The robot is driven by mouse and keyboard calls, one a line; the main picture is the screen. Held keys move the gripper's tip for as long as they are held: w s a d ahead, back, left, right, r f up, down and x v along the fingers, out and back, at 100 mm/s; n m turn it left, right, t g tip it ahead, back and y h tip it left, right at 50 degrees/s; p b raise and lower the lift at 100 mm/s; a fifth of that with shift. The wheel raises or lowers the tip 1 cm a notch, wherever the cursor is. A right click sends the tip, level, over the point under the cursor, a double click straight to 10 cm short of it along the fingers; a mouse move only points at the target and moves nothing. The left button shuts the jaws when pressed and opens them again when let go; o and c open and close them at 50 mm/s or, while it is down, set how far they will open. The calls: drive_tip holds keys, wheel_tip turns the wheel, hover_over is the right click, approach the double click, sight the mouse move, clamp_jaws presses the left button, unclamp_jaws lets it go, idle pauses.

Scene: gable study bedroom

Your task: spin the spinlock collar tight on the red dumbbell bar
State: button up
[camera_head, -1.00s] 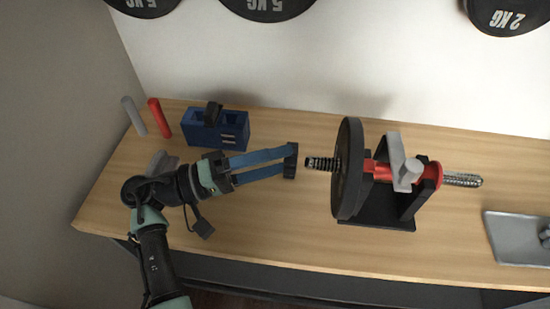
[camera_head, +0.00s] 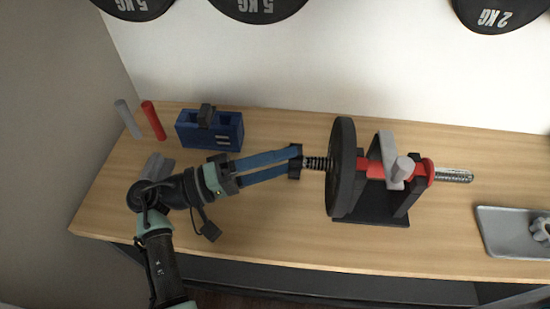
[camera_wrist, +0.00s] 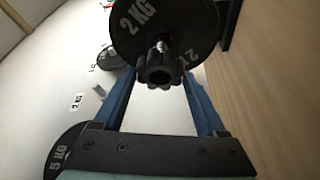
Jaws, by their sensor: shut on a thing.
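The red dumbbell bar (camera_head: 421,172) lies level in a black cradle (camera_head: 372,209), under a grey clamp (camera_head: 389,158). A black weight plate (camera_head: 342,166), marked 2 KG in the wrist view (camera_wrist: 130,32), is on its left part. The bar's threaded left end (camera_head: 318,163) sticks out past the plate. My gripper (camera_head: 295,161) is at that end. In the wrist view my gripper (camera_wrist: 157,85) is shut on a dark lobed spinlock collar (camera_wrist: 158,72), in line with the bar end. The fingertips hide the collar in the head view; how far it is threaded I cannot tell.
A grey tray (camera_head: 498,240) with a grey lobed collar (camera_head: 541,229) is at the right. A blue block holder (camera_head: 208,131), a red rod (camera_head: 153,120) and a grey rod (camera_head: 128,119) stand at the back left. Plates hang on the wall. The front middle of the bench is clear.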

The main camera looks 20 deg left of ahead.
drive_tip(key=shift+w+d, duration=0.1)
drive_tip(key=shift+d, duration=0.35)
drive_tip(key=o, duration=1.3)
drive_tip(key=v, duration=1.3)
